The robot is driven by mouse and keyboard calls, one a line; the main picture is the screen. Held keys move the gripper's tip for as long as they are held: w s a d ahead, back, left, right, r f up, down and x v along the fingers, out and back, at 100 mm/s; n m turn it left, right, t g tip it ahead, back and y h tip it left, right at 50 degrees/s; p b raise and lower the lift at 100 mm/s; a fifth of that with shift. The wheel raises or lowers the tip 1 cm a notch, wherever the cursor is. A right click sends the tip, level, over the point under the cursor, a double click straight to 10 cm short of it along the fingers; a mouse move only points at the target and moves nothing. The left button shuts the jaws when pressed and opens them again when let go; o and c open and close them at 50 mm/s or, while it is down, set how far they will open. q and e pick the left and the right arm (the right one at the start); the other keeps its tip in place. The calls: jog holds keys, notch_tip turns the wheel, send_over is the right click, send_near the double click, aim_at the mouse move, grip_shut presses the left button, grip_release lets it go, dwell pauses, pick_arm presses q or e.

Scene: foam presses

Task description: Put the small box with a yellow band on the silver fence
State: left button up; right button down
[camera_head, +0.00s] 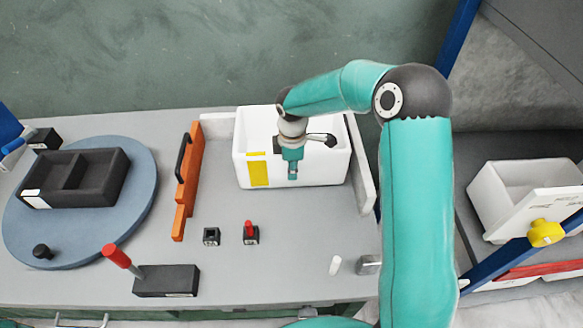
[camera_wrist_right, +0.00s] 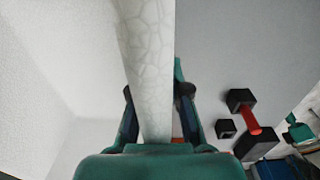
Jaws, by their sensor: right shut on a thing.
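The white foam box with a yellow band (camera_head: 330,168) is at the middle of the grey table in the head view, open side up. The silver fence (camera_head: 361,170) shows along the box's right side and behind its back left corner; the box hides part of it. My right gripper (camera_head: 292,174) is shut on the box's front wall, right of the yellow band. In the right wrist view, the wall (camera_wrist_right: 150,70) stands between the two fingers. I cannot tell whether the box touches the table or the fence. My left gripper is not in view.
An orange fence (camera_head: 187,185) with a black handle stands left of the box. A blue round plate (camera_head: 135,205) carries a black tray (camera_head: 105,178). Small black blocks (camera_head: 211,237) and a red-handled lever (camera_head: 165,281) are in front. Another white box (camera_head: 490,205) stands at far right.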

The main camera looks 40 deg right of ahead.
jog(key=c, duration=1.1)
grip_release()
jog(key=shift+c, duration=0.2)
notch_tip(320, 180, up, 12)
jog(key=shift+a+r+b, duration=0.1)
jog(key=shift+b, duration=0.3)
